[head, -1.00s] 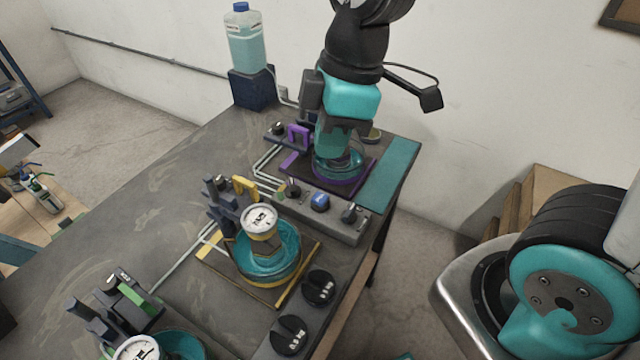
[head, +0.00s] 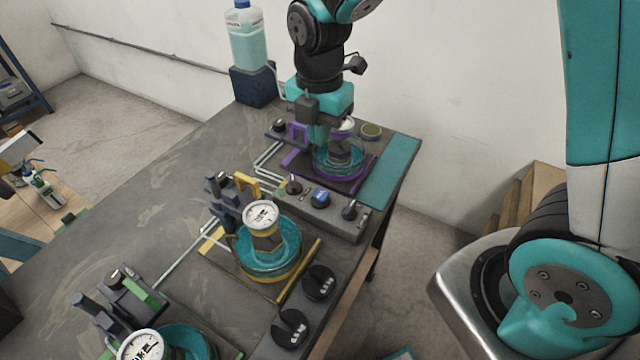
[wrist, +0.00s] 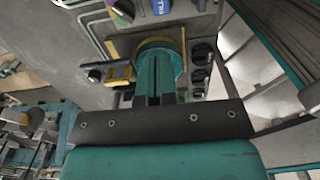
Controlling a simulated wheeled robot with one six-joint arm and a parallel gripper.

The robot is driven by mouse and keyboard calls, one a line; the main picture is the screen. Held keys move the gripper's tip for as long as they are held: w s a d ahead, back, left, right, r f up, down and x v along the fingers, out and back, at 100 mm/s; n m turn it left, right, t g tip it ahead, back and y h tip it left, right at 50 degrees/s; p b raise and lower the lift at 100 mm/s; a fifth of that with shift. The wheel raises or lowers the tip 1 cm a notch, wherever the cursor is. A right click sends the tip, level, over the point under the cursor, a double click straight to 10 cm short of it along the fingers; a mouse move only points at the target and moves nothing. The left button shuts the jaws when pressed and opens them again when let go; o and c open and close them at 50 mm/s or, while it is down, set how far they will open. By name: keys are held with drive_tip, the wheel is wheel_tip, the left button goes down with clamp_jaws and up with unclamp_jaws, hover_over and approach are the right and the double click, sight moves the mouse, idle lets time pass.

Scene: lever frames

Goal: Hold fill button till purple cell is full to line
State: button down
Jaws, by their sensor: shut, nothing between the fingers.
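The purple cell (head: 350,178) is a clear round vessel with teal liquid on a purple-edged base, at the far end of the bench in the head view. I cannot read its level against a line. The blue button (head: 320,198), with white lettering, sits on the grey control panel (head: 347,222) in front of it. It also shows at the top of the wrist view (wrist: 160,6). My gripper (head: 319,143) is shut and empty, near the purple cell's left side and apart from the button. Its teal fingers also show in the wrist view (wrist: 155,60).
A yellow cell (head: 270,268) with a white dial stands nearer, and a green one (head: 145,292) at the front left. Black knobs (head: 319,283) line the bench's right edge. A liquid bottle (head: 246,40) stands on a dark block at the back.

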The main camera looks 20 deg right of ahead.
sight(321, 195)
wheel_tip(321, 195, down, 14)
drive_tip(key=p, duration=0.3)
idle(0.4)
wheel_tip(321, 195, down, 2)
drive_tip(key=shift+f+b, duration=0.25)
drive_tip(key=shift+b, duration=0.6)
drive_tip(key=shift+s+f, duration=0.1)
drive_tip(key=shift+s, duration=0.1)
drive_tip(key=shift+f, duration=0.1)
idle(3.7)
wheel_tip(321, 195, up, 5)
drive_tip(key=p, duration=0.3)
drive_tip(key=shift+w+a+f+p, duration=0.1)
drive_tip(key=shift+w+p, duration=0.05)
drive_tip(key=shift+p, duration=0.2)
wheel_tip(321, 195, up, 10)
drive_tip(key=b, duration=0.2)
drive_tip(key=shift+b, duration=0.35)
